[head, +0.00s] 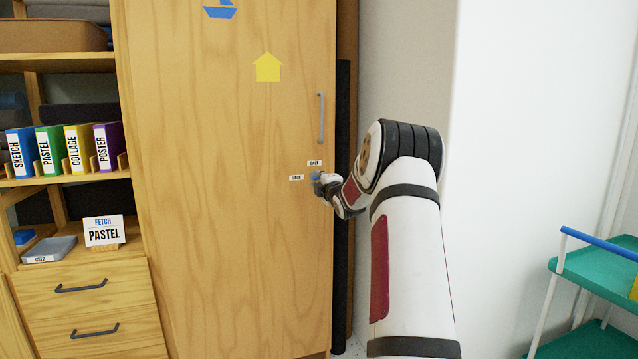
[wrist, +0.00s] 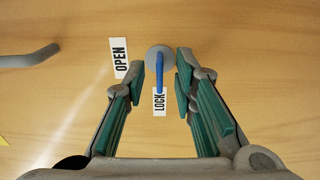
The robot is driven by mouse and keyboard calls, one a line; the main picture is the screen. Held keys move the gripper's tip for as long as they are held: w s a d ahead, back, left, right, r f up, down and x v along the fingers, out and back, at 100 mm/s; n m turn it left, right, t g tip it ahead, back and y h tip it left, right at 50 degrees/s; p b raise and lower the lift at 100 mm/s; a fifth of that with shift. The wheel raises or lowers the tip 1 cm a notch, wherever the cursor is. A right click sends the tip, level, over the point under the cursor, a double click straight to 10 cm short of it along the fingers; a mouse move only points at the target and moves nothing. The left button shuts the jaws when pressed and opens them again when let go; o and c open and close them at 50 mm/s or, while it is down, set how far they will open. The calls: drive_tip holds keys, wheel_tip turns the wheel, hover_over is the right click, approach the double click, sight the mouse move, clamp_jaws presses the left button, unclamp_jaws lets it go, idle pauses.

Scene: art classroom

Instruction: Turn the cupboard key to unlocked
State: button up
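The wooden cupboard door (head: 230,200) is shut in the head view. In the wrist view, the blue key (wrist: 159,72) sits in a round grey lock plate (wrist: 157,54). Its blue bar points down the picture toward the LOCK label (wrist: 159,102). The OPEN label (wrist: 121,59) is left of the plate. My gripper (wrist: 160,78) is open, with one green-padded finger on each side of the key and a visible gap to both. In the head view, my gripper (head: 325,182) is at the lock, and the key is mostly hidden there.
A grey door handle (head: 320,117) is above the lock. Shelves with coloured binders (head: 65,148), a PASTEL card (head: 103,231) and drawers (head: 90,310) are on the left. A teal trolley (head: 600,265) stands at right. A wall is close behind my arm.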

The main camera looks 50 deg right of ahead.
drive_tip(key=shift+w+d, duration=0.1)
drive_tip(key=shift+w, duration=0.05)
clamp_jaws()
